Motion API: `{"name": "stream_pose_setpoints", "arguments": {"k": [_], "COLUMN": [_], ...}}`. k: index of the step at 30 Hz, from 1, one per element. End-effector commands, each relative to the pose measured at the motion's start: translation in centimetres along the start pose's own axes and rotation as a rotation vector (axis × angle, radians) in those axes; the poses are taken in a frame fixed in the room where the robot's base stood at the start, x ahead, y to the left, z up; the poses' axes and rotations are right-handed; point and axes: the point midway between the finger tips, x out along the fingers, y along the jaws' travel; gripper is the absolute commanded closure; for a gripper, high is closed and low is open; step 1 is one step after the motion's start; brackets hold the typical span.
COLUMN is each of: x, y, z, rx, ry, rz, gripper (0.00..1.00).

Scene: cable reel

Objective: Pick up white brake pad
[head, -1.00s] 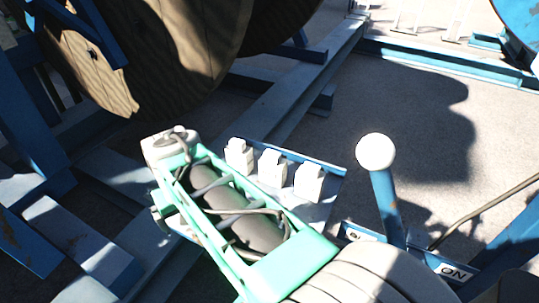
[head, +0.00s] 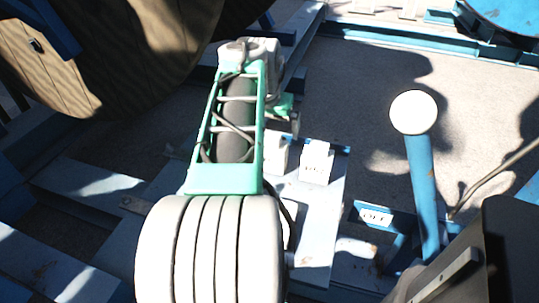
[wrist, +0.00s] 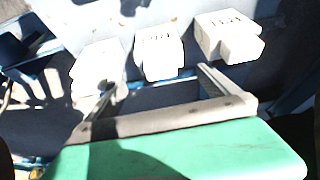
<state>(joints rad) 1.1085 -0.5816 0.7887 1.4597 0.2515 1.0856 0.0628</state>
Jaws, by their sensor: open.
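Three white brake pads stand in a row on a plate. In the wrist view they are the left pad (wrist: 98,66), the middle pad (wrist: 158,52) and the right pad (wrist: 226,38); dark marks show on the middle and right ones. My gripper (wrist: 158,92) is open and empty. Its two fingers lie apart, with the middle pad beyond the gap between them. In the head view two pads show, one (head: 316,162) clear and one (head: 277,154) partly behind my arm; the third is hidden. My fingertips are not clear in the head view.
A blue lever with a white ball knob (head: 414,112) stands right of the pads, beside a sign plate (head: 374,217). A large wooden cable reel (head: 110,50) is at upper left. Blue frame beams run around. Open ground lies behind the lever.

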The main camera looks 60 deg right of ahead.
Motion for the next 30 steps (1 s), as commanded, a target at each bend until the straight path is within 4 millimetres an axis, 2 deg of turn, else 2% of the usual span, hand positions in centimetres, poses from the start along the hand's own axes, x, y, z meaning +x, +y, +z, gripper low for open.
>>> {"name": "stream_pose_setpoints", "arguments": {"k": [3, 6, 14, 30], "x": [2.5, 3.9, 4.5, 4.4], "y": [-0.2, -0.2, -0.2, -0.3], "z": [-0.2, -0.3, -0.3, -0.3], "rx": [0.000, -0.002, -0.002, -0.003], "ry": [-0.003, -0.001, 0.000, 0.000], "rz": [0.001, 0.000, -0.001, -0.001], "gripper": [0.00, 0.00, 0.00, 0.43]}}
